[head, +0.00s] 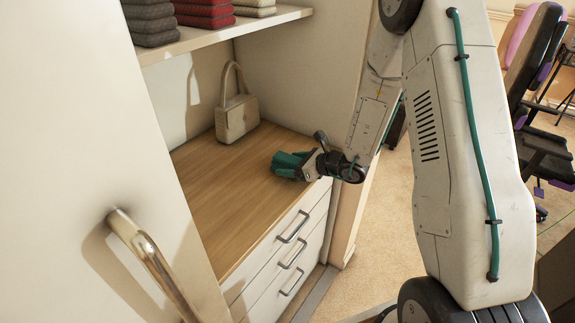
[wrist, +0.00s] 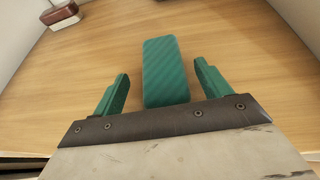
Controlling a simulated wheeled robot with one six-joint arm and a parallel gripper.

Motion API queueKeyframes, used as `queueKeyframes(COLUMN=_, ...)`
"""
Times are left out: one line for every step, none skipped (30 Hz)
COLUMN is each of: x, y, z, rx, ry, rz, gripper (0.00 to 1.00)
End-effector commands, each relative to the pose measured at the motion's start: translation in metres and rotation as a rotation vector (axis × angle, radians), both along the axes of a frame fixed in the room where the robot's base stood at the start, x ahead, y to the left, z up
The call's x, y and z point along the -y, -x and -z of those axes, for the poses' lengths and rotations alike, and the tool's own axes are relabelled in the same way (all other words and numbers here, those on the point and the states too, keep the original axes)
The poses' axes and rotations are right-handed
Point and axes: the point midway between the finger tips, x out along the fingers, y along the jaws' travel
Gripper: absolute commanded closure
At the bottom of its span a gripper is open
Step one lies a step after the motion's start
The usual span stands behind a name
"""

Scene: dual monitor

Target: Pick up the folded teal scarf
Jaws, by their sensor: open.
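The folded teal scarf (wrist: 165,72) lies flat on the wooden surface in the wrist view, as a long narrow ribbed block. My gripper (wrist: 162,69) is open, with one teal finger to the left of the scarf and one to the right. Gaps show between the scarf and both fingers. The scarf's near end reaches the dark edge of my gripper, which may hide part of it. In the head view my gripper (head: 292,165) is low over the wooden top; its teal fingers and the scarf blend together there.
A beige handbag (head: 237,115) stands farther back on the wooden top (head: 215,205). Drawers with grey handles (head: 291,227) are below. A shelf (head: 215,36) with folded stacks hangs above. A white door (head: 75,150) with a metal handle (head: 150,258) stands at left. Wood around the scarf is clear.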

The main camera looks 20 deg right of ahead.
Motion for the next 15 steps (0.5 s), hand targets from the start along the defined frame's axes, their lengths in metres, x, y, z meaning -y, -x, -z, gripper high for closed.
queueKeyframes(x=-0.0037, y=-0.0039, z=0.0028, rx=0.000, ry=0.000, rz=-0.001, gripper=0.24)
queueKeyframes(x=-0.0051, y=-0.0053, z=0.0038, rx=-0.001, ry=0.000, rz=-0.001, gripper=0.24)
queueKeyframes(x=-0.0058, y=-0.0066, z=0.0044, rx=0.000, ry=0.000, rz=-0.001, gripper=0.24)
queueKeyframes(x=-0.0059, y=-0.0071, z=0.0045, rx=-0.001, ry=-0.001, rz=0.000, gripper=0.24)
queueKeyframes(x=-0.0055, y=-0.0072, z=0.0043, rx=0.000, ry=0.000, rz=0.001, gripper=0.24)
queueKeyframes(x=-0.0051, y=-0.0071, z=0.0041, rx=0.000, ry=0.000, rz=0.001, gripper=0.24)
queueKeyframes(x=-0.0049, y=-0.0070, z=0.0041, rx=0.000, ry=0.000, rz=0.001, gripper=0.24)
queueKeyframes(x=-0.0047, y=-0.0070, z=0.0040, rx=0.000, ry=0.000, rz=0.002, gripper=0.24)
queueKeyframes(x=-0.0044, y=-0.0070, z=0.0040, rx=0.000, ry=0.000, rz=0.002, gripper=0.26)
queueKeyframes(x=-0.0041, y=-0.0069, z=0.0041, rx=0.000, ry=0.000, rz=0.003, gripper=0.35)
queueKeyframes(x=-0.0040, y=-0.0069, z=0.0040, rx=0.000, ry=0.000, rz=0.003, gripper=0.43)
queueKeyframes(x=-0.0039, y=-0.0069, z=0.0040, rx=0.000, ry=0.000, rz=0.003, gripper=0.54)
queueKeyframes(x=-0.0039, y=-0.0069, z=0.0040, rx=0.000, ry=0.000, rz=0.003, gripper=0.63)
queueKeyframes(x=-0.0039, y=-0.0069, z=0.0040, rx=0.000, ry=0.000, rz=0.003, gripper=0.71)
queueKeyframes(x=-0.0039, y=-0.0068, z=0.0039, rx=0.000, ry=0.000, rz=0.003, gripper=0.72)
